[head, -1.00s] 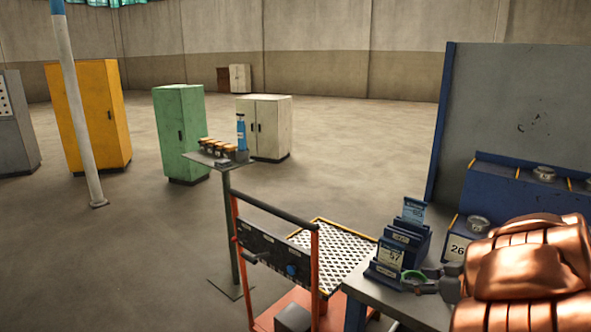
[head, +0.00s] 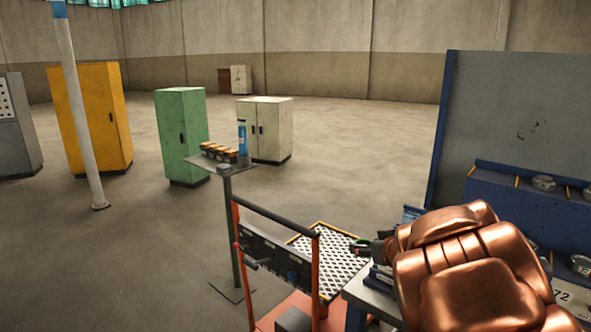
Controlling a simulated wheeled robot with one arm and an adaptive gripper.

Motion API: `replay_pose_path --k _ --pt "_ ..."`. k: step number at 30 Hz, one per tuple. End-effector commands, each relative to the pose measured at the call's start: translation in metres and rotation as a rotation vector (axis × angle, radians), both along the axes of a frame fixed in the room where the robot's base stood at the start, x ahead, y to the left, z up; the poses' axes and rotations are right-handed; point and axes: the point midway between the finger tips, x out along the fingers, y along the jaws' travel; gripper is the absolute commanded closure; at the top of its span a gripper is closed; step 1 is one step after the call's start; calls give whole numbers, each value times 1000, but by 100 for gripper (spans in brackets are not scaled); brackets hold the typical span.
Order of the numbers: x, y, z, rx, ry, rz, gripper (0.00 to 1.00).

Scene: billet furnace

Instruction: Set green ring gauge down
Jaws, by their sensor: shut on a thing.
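My gripper (head: 365,247) is at the left end of my copper-coloured arm, above the near left corner of the grey bench (head: 358,291) and in front of the perforated plate. It is shut on the green ring gauge, which is mostly hidden; only a small dark green patch shows at the jaws. The gauge looks held clear of the bench, but its exact height cannot be told. The blue card stand (head: 381,277) on the bench is largely covered by my arm.
An orange-framed cart (head: 317,272) with a black handle stands left of the bench, beside a yellow-edged perforated plate (head: 332,262). A small pedestal table (head: 207,161) carries several orange-topped items and a blue bottle (head: 242,138). A blue rack (head: 490,193) stands right.

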Motion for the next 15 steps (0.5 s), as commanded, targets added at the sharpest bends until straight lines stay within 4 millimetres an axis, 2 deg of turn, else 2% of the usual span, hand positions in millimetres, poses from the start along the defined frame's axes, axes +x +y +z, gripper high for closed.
replay_pose_path --k 5,15 --pt "6 5 -19 -2 4 -29 82" --pt "23 9 -84 -4 6 -161 82"
